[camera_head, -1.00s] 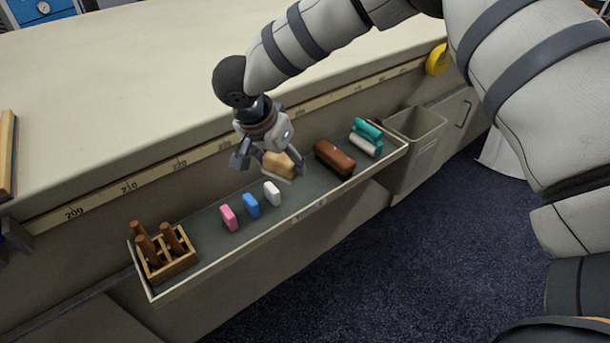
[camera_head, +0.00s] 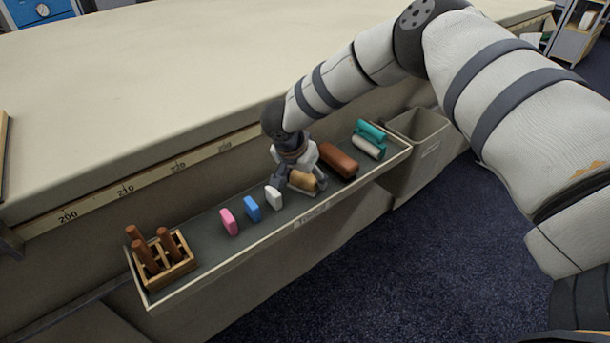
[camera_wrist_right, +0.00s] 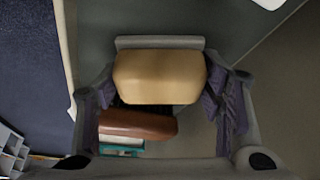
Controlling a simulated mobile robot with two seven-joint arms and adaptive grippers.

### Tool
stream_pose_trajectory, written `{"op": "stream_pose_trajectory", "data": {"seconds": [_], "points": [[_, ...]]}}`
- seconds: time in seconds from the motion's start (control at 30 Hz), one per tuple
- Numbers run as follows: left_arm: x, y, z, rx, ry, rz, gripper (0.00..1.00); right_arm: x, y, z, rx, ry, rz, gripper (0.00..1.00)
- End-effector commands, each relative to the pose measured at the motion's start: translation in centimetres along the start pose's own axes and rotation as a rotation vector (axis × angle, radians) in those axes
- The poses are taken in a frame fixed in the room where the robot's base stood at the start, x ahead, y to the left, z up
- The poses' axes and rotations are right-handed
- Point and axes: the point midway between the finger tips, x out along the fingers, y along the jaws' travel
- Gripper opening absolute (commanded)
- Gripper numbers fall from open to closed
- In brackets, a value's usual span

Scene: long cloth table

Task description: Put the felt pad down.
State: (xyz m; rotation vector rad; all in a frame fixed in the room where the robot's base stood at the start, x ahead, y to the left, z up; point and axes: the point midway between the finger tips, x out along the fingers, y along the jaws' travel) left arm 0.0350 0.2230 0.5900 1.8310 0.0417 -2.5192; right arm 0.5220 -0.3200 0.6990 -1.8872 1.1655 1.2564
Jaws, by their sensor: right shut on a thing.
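The felt pad (camera_head: 303,181) is a tan block on a pale grey base. My right gripper (camera_head: 304,184) is shut on it, with a finger at each end, low over the long tray (camera_head: 205,255) on the table's side. In the right wrist view the tan block (camera_wrist_right: 160,77) sits between the fingers, and its pale base shows along the upper edge. I cannot tell whether the base touches the tray floor. My left gripper is not in view.
A white block (camera_head: 273,198), a blue block (camera_head: 252,209) and a pink block (camera_head: 229,222) stand left of the pad. A brown block (camera_head: 338,160) and teal-and-white rollers (camera_head: 369,147) lie right. A wooden rack (camera_head: 177,275) with pegs fills the tray's left end.

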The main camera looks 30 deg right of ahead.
Motion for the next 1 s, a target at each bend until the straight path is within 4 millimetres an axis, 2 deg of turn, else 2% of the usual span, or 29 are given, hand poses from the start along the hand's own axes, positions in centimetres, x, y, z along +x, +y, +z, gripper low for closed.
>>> {"op": "stream_pose_trajectory", "data": {"seconds": [0.03,0.1,0.37,0.47,0.57,0.8,0.9,1.0], "points": [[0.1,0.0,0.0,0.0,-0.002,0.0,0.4,0.1,0.0,0.1,0.0,-0.001,0.001,0.69],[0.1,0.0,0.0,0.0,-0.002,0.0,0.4,0.1,0.0,0.1,0.0,-0.001,0.001,0.82],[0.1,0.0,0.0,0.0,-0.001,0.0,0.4,0.1,0.0,0.1,0.0,-0.001,0.001,0.82],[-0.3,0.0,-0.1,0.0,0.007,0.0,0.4,-0.5,0.0,-0.2,0.001,0.001,-0.002,0.82],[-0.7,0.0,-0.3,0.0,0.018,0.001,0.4,-2.5,-0.1,-0.3,0.002,0.002,-0.006,0.82],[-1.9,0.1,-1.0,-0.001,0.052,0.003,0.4,-9.2,-0.1,-0.3,0.002,0.002,-0.007,0.82],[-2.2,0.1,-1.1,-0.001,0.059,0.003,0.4,-11.0,-0.1,-0.2,0.001,0.002,-0.005,0.82],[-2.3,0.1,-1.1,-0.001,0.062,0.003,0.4,-12.0,0.0,-0.1,0.0,0.0,-0.002,0.82]]}}
